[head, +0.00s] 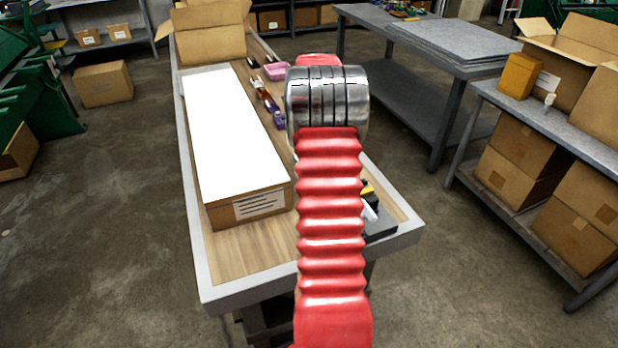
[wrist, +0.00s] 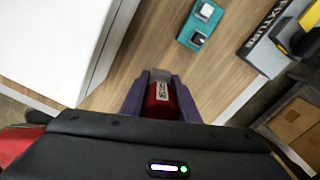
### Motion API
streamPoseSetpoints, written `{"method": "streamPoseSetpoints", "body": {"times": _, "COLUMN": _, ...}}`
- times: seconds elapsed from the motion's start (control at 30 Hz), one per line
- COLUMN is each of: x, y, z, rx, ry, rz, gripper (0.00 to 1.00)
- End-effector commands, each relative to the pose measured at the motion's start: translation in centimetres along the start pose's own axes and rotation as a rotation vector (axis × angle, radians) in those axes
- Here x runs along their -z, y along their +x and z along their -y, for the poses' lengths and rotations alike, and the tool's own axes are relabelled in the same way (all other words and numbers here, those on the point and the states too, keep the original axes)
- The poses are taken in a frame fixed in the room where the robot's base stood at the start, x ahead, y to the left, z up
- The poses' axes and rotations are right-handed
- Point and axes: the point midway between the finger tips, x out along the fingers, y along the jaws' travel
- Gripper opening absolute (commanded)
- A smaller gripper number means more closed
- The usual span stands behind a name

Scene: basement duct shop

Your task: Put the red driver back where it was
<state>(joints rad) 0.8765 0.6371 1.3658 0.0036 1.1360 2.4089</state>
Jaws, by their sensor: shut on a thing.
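In the wrist view my gripper (wrist: 158,84) has its two purple fingers shut on the red driver (wrist: 158,103). The driver's red body, with a small white label, lies between the fingers, and a grey end shows at the fingertips. The rest of it is hidden by the gripper. The gripper is above the wooden bench top (wrist: 150,55); how high, I cannot tell. In the head view my red arm hides the gripper and the driver. A dark block marked FIXTURE (wrist: 272,42) lies to the right, with a yellow and black item on it.
A teal holder (wrist: 199,27) with metal pieces lies ahead of the gripper. A long white-topped box (head: 235,125) fills the bench's left side. A pink bin (head: 276,71) and small items line the back. The bench's front left (head: 245,248) is bare.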

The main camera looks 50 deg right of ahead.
Motion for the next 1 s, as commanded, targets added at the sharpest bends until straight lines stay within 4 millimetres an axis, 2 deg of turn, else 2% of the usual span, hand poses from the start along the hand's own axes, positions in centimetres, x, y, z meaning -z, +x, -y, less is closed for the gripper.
{"method": "streamPoseSetpoints", "body": {"times": 0.17, "x": 0.0, "y": 1.9, "z": 0.0, "rx": 0.001, "ry": -0.001, "rz": 0.001, "gripper": 0.06}}
{"method": "streamPoseSetpoints", "body": {"times": 0.57, "x": -0.1, "y": 2.5, "z": -0.1, "rx": 0.0, "ry": -0.001, "rz": 0.0, "gripper": 0.06}}
{"method": "streamPoseSetpoints", "body": {"times": 0.83, "x": 0.0, "y": 6.2, "z": -0.1, "rx": -0.001, "ry": -0.002, "rz": -0.001, "gripper": 0.06}}
{"method": "streamPoseSetpoints", "body": {"times": 1.0, "x": -0.1, "y": 7.1, "z": -0.1, "rx": 0.001, "ry": -0.002, "rz": 0.001, "gripper": 0.06}}
